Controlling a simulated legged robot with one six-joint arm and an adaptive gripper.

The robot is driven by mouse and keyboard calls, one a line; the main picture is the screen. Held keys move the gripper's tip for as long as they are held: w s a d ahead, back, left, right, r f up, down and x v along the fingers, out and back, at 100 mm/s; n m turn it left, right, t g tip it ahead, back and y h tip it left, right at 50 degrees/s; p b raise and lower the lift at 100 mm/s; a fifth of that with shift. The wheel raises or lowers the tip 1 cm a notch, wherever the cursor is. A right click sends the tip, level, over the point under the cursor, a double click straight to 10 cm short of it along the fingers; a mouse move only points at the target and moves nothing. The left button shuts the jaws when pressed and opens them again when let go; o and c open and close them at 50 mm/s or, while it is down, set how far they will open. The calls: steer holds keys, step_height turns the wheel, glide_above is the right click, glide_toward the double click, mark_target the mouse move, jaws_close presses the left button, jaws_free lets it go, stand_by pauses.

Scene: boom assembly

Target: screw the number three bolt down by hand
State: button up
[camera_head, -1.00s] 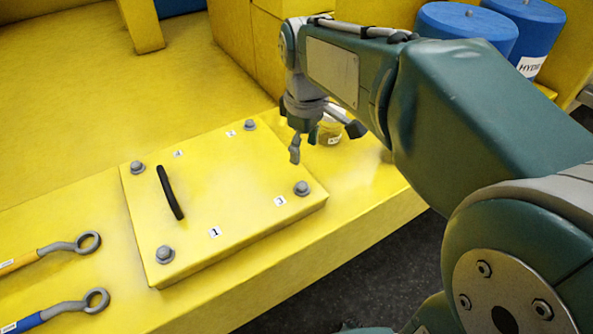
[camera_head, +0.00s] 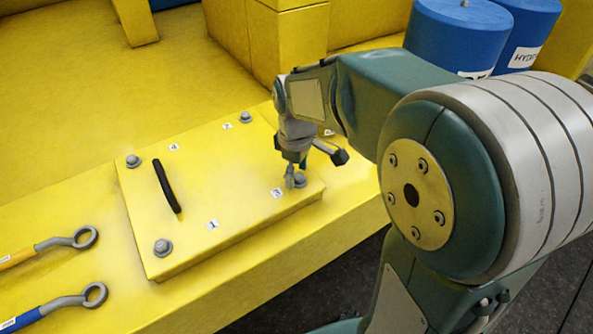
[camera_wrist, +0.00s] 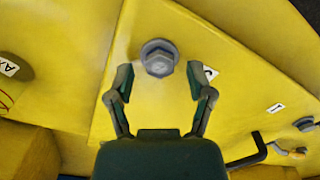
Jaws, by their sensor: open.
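The number three bolt (camera_wrist: 159,57) is a grey hex head with a flange, at the corner of the yellow cover plate beside a label partly hidden by a finger in the wrist view. In the head view the bolt (camera_head: 299,181) sits by the "3" label (camera_head: 278,192), partly covered by my fingers. My gripper (camera_wrist: 160,82) is open, its two fingers spread on either side and their tips just short of the bolt head in the wrist view. In the head view my gripper (camera_head: 291,178) points down over that corner. I cannot tell whether a finger touches the bolt.
The yellow cover plate (camera_head: 225,190) bears a black handle (camera_head: 167,187) and other bolts, such as the one by label 1 (camera_head: 162,247). Two ring wrenches (camera_head: 85,237) (camera_head: 95,295) lie at the left. Blue drums (camera_head: 455,38) stand at the back right.

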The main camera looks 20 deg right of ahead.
steer(key=shift+f, duration=0.1)
jaws_close()
steer(key=shift+m, duration=0.4)
steer(key=m, duration=0.4)
steer(key=shift+d+m, duration=0.1)
steer(key=shift+m, duration=0.2)
steer(key=m, duration=0.5)
steer(key=shift+d+m, duration=0.1)
steer(key=shift+m, duration=0.3)
